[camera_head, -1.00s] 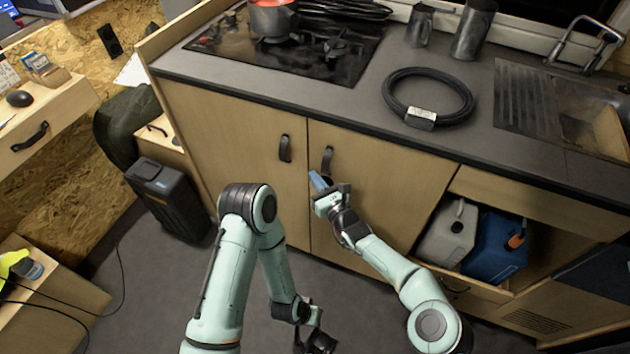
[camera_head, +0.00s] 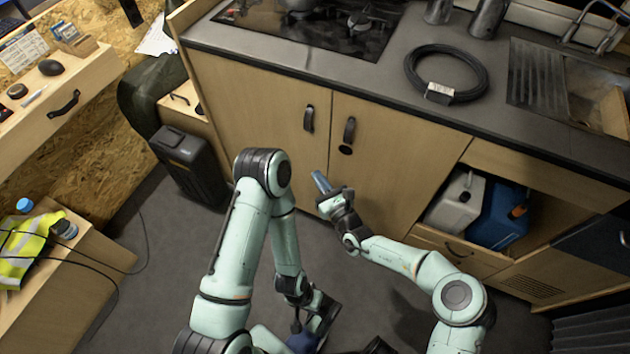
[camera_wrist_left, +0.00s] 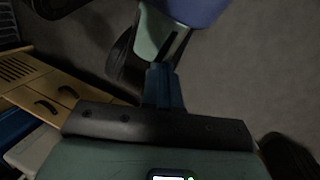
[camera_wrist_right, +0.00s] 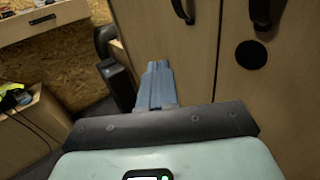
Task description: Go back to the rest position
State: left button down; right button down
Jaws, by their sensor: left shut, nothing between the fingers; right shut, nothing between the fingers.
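My right gripper (camera_head: 321,181) is in front of the closed cupboard doors, below their black handles, with its blue fingers together and empty. In the right wrist view its fingers (camera_wrist_right: 157,84) are shut, with the doors close beyond. My left arm hangs down at the centre of the head view, bent at the elbow. Its gripper is low near the bottom edge, and its fingers are hard to make out there. In the left wrist view the left gripper's blue fingers (camera_wrist_left: 163,86) are shut and empty, with parts of my own body close in front of them.
The cupboard doors (camera_head: 385,150) stand under the counter with a hob (camera_head: 330,20) and a coiled cable (camera_head: 447,72). White (camera_head: 455,203) and blue (camera_head: 497,215) canisters sit in an open shelf at right. A black case (camera_head: 190,165) stands at left. Grey floor between is clear.

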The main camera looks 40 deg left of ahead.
pick_arm(q)
jog(key=shift+s+d+r, duration=0.2)
jog(key=shift+s+r, duration=0.1)
jog(key=shift+s, duration=0.15)
pick_arm(e)
jog(key=shift+s+d, duration=0.2)
jog(key=shift+s, duration=0.6)
jog(key=shift+f, duration=0.1)
